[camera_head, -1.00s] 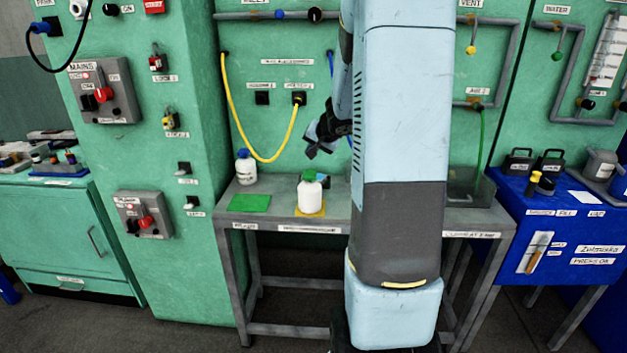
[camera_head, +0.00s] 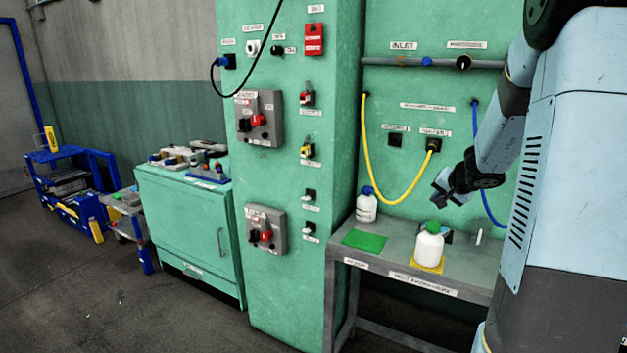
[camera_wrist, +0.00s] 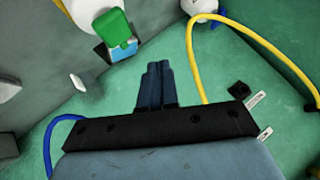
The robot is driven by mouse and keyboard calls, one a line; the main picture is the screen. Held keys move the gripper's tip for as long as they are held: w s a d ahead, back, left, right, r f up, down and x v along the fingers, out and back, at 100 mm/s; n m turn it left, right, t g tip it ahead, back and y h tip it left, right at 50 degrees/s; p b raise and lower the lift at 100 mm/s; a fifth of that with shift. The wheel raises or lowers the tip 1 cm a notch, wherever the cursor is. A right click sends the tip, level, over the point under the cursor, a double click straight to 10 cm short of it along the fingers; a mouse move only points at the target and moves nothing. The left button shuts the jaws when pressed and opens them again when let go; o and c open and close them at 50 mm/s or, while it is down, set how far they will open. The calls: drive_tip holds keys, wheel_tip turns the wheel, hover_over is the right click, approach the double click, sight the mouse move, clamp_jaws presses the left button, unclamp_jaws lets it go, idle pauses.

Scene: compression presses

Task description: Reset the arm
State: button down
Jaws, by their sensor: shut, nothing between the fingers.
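My gripper (camera_head: 441,192) hangs in the air above the grey bench (camera_head: 405,262), in front of the green panel. In the wrist view my gripper (camera_wrist: 158,66) has its two blue fingers together with nothing between them. A white bottle with a green cap (camera_head: 429,247) stands upright on a yellow pad, below and apart from my gripper. It also shows at the top of the wrist view (camera_wrist: 122,34). My arm reaches in from the right and hides the right part of the bench.
A white bottle with a blue cap (camera_head: 366,206) stands at the back of the bench by a green pad (camera_head: 364,241). A yellow hose (camera_head: 397,193) and a blue hose (camera_head: 483,178) hang from the panel. A green cabinet (camera_head: 188,233) stands left; floor is open at lower left.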

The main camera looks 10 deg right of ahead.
drive_tip(key=s+a+r+n+g+y, duration=0.1)
drive_tip(key=s+a+r+n, duration=0.2)
drive_tip(key=s+a+r, duration=0.45)
drive_tip(key=s+a+r+n+y, duration=0.25)
drive_tip(key=s+a, duration=0.25)
drive_tip(key=a, duration=0.5)
drive_tip(key=s+a+n+g+h, duration=0.1)
drive_tip(key=s+h, duration=0.1)
drive_tip(key=s, duration=0.8)
drive_tip(key=s+a+r+n+g+h, duration=0.1)
drive_tip(key=s+n+h, duration=0.1)
drive_tip(key=s, duration=0.8)
drive_tip(key=shift+s+a+r+g, duration=0.15)
drive_tip(key=shift+a+r+g, duration=0.1)
drive_tip(key=shift+r+g, duration=0.05)
